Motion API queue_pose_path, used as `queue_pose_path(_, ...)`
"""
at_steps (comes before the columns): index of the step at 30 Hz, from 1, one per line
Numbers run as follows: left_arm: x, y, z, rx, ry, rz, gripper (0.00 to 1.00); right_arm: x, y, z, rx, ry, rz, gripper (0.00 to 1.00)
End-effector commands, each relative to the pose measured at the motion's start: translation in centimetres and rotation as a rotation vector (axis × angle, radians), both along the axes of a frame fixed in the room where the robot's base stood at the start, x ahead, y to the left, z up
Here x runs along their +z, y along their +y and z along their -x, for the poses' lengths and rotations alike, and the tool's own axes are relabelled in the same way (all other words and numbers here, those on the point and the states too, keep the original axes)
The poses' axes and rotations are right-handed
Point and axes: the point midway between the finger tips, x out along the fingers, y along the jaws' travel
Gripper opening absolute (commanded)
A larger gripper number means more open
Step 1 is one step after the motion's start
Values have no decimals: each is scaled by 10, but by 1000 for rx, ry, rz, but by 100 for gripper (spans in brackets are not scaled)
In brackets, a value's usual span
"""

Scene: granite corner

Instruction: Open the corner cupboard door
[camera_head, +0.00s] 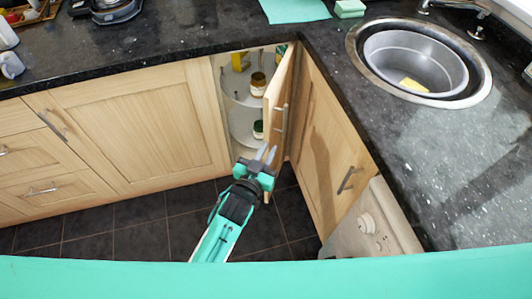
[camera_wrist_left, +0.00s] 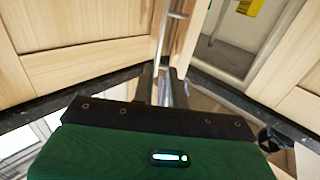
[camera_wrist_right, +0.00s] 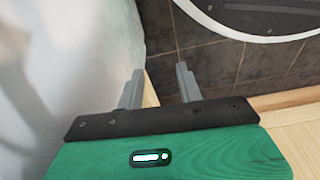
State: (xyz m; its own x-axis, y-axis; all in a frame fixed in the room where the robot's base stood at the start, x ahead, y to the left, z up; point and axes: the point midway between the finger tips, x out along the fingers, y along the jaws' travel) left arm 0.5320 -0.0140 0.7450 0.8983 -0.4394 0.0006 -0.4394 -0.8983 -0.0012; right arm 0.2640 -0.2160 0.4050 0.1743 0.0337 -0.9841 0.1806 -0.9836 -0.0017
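The corner cupboard door (camera_head: 274,98) stands ajar, swung out from the corner, with a vertical metal bar handle (camera_head: 281,122) on its face. The cupboard's shelves (camera_head: 243,112) show through the gap, with jars on them. My right gripper (camera_wrist_right: 157,88) is open and empty, outside the head view.
The dark countertop (camera_head: 170,40) runs above, with a sink (camera_head: 415,60). Dark floor tiles (camera_head: 140,225) are clear.

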Motion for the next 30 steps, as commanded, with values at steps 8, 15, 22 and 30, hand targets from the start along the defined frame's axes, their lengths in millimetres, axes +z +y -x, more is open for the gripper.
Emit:
queue_pose_path(8, 0, 4, 8, 0, 0, 0, 15, 1, 2, -1, -1, -2, -4, 36)
queue_pose_path(15, -2, 5, 7, 1, 4, 8, 0, 0, 2, -1, 2, -7, -3, 36)
queue_pose_path(22, -27, 37, -5, 12, 119, 237, 0, 11, 29, -40, 32, -218, -71, 36)
queue_pose_path(30, -55, 95, -22, -15, 409, 792, 0, 99, 92, -101, 74, -721, -268, 36)
